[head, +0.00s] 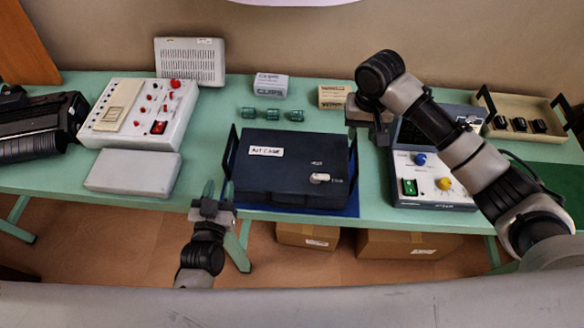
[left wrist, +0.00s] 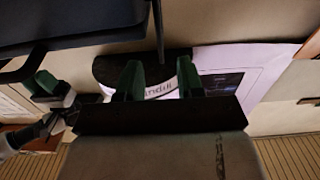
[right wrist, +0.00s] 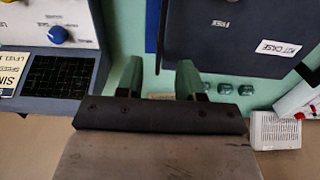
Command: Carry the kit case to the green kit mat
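The dark blue kit case (head: 275,180) lies flat on a blue mat (head: 345,208) at the front middle of the table, with upright dark handles at its left and right ends. The dark green kit mat (head: 553,178) shows at the far right, partly hidden by my right arm. My left gripper (head: 216,190) is open and empty, just in front of the left handle; its parted fingers show in the left wrist view (left wrist: 160,80). My right gripper (head: 379,132) is above the table near the case's right end. The right wrist view shows it open (right wrist: 160,80), beside the case (right wrist: 235,40).
A power supply unit (head: 435,190) with knobs stands right of the case. A white control box (head: 138,112) and a flat grey box (head: 133,172) stand left. Green cylinders (head: 272,115) and small cartons (head: 270,85) lie behind. A tray (head: 520,118) is at back right.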

